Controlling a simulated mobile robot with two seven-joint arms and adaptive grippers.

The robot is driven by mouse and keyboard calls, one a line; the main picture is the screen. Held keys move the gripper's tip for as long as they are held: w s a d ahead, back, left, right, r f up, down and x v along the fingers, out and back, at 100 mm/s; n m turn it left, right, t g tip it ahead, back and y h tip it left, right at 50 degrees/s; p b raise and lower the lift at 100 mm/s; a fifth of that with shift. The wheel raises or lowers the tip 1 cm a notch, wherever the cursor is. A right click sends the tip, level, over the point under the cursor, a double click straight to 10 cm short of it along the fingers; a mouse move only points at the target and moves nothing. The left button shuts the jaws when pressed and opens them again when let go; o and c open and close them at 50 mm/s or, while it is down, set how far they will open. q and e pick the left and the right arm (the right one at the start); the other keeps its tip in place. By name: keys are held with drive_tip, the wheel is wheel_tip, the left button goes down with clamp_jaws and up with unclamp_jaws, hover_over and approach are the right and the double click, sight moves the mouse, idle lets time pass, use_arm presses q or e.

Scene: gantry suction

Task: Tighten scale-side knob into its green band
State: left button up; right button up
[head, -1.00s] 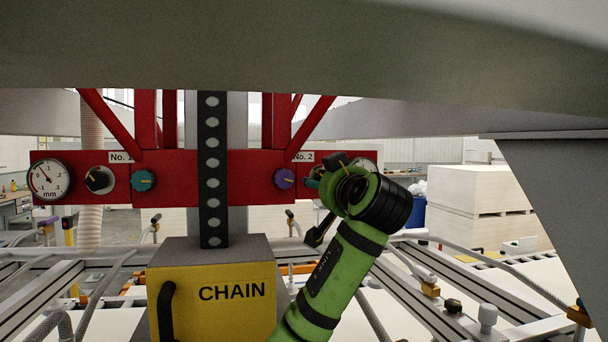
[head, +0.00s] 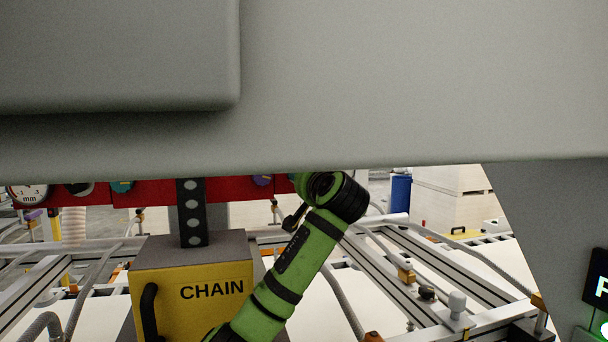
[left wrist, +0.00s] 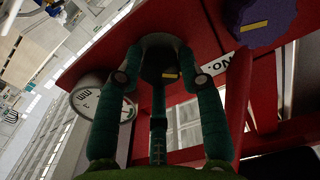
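The black knob with a yellow mark (left wrist: 168,76) is on the red panel in the left wrist view, beside a white dial marked mm (left wrist: 104,106). My right gripper is not in view.
A large grey surface (head: 400,80) covers the top of the head view. The red panel (head: 140,195) shows below it, with another mm dial (head: 28,194) at left. A yellow CHAIN box (head: 200,295) stands left of my green arm. Rails and hoses lie right.

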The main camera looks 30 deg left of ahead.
use_arm(q)
drive_tip(key=shift+r+m+b, duration=0.1)
drive_tip(key=shift+m+b, duration=0.45)
drive_tip(key=shift+m, duration=0.65)
drive_tip(key=o, duration=1.1)
drive_tip(key=shift+o, duration=0.2)
drive_tip(key=shift+a, duration=0.1)
drive_tip(key=v, duration=1.2)
